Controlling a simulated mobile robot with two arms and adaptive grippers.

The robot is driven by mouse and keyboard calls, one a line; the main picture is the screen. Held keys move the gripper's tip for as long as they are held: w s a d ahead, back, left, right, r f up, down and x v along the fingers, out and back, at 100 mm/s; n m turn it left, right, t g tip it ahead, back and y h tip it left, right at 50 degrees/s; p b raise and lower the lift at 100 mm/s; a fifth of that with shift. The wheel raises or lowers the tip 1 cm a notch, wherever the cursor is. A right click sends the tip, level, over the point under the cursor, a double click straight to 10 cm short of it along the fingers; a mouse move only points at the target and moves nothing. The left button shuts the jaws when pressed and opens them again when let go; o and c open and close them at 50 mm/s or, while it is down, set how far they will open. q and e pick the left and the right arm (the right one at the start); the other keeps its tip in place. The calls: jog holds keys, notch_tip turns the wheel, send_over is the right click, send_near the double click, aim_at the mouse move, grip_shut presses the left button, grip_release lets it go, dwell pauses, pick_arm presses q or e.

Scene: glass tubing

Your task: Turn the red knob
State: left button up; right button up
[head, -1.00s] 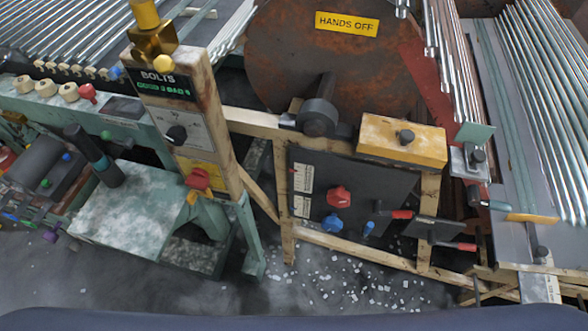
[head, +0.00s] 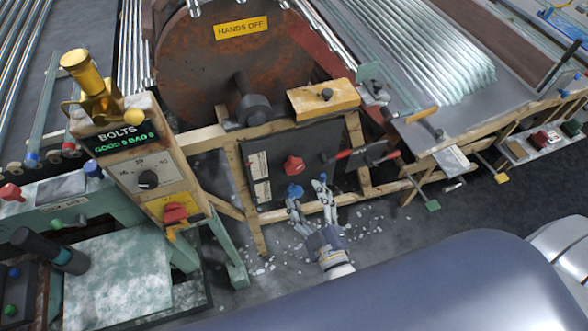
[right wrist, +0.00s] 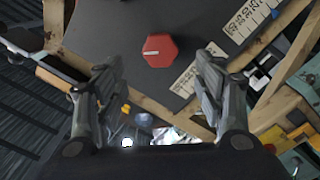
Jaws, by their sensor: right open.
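A red knob (head: 293,165) sits on the dark panel (head: 262,160) below the rusty disc. In the right wrist view the red knob (right wrist: 159,50) is a hexagonal shape with a pale mark on top, beyond and between the fingers. My right gripper (head: 308,192) is open and empty, just below the knob and apart from it. The right gripper also shows in the right wrist view (right wrist: 160,80) with its fingers spread. A blue knob (head: 294,191) lies just under the red one, near the fingertips. Another red knob (head: 175,213) is on the post at the left. My left gripper is not visible.
A red-handled lever (head: 338,156) is right of the knob. A yellow block (head: 323,98) sits on the wooden frame above. A large rusty disc (head: 200,60) marked HANDS OFF stands behind. White bits litter the floor below.

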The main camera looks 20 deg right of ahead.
aim_at(296, 170)
jog(key=w, duration=0.4)
jog(key=shift+w+d+p, duration=0.15)
jog(key=shift+w+p, duration=0.15)
jog(key=shift+w, duration=0.05)
jog(key=w, duration=0.6)
jog(key=shift+a+f, duration=0.15)
jog(key=shift+a, duration=0.1)
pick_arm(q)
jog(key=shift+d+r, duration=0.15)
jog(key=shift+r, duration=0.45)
pick_arm(e)
jog(key=c, duration=1.1)
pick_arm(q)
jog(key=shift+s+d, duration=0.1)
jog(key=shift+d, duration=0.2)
pick_arm(e)
jog(key=shift+o, duration=0.2)
